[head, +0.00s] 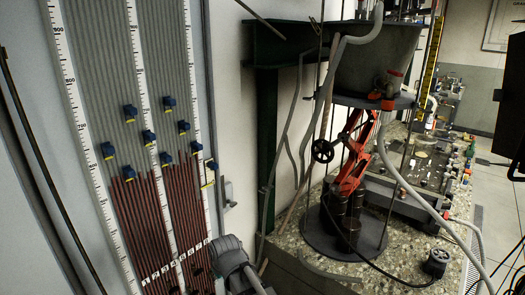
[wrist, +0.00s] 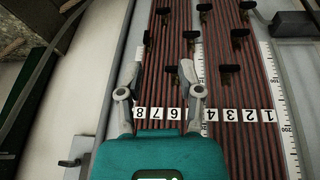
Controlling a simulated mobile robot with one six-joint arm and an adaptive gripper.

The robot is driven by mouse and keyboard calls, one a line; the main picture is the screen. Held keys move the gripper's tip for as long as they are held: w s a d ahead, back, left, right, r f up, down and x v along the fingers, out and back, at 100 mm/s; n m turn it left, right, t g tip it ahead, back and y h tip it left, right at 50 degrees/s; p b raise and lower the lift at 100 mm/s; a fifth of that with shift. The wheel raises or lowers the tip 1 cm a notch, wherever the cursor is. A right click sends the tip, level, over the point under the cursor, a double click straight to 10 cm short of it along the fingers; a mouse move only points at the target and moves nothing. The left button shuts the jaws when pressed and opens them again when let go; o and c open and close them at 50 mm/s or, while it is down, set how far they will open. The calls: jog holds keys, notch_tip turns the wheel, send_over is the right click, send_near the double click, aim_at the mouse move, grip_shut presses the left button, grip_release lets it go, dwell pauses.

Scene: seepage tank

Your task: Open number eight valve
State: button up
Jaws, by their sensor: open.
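The number labels 8 to 1 run across the tube board in the wrist view, with the number eight label (wrist: 140,113) at the far left. The leftmost dark valve (wrist: 147,38) lies up that column and appears to be number eight. My gripper (wrist: 159,66) is open and empty, its fingers spread over the left half of the board. Another dark valve (wrist: 172,70) shows between the fingers. In the head view the valves are blue; the rightmost valve (head: 211,165) seems to be number eight. I cannot tell whether the fingers touch the board.
Several other blue valves, such as one (head: 130,110), stand close together on the board. White measuring scales (head: 140,55) run between the tube groups. To the right, a grey tank (head: 375,65) stands over an orange jack (head: 355,160) on a speckled plinth, with loose hoses around it.

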jog(key=s+d+f+m+g+h+b, duration=0.1)
jog(key=s+d+f+m+b, duration=0.15)
jog(key=d+f+b, duration=0.6)
jog(key=s+d+f+m+g+b, duration=0.1)
jog(key=s+d+f+m+b, duration=0.25)
jog(key=d, duration=0.85)
jog(key=s+d+f+m+g+h+b, duration=0.1)
jog(key=d+f+m+g+b, duration=0.15)
jog(key=d+f+b, duration=0.5)
notch_tip(320, 180, up, 22)
jog(key=d+p, duration=0.2)
jog(key=p, duration=2.1)
jog(key=shift+w+f+t, duration=0.2)
jog(key=shift+w+t, duration=0.05)
jog(key=shift+t, duration=0.2)
jog(key=shift+a, duration=0.2)
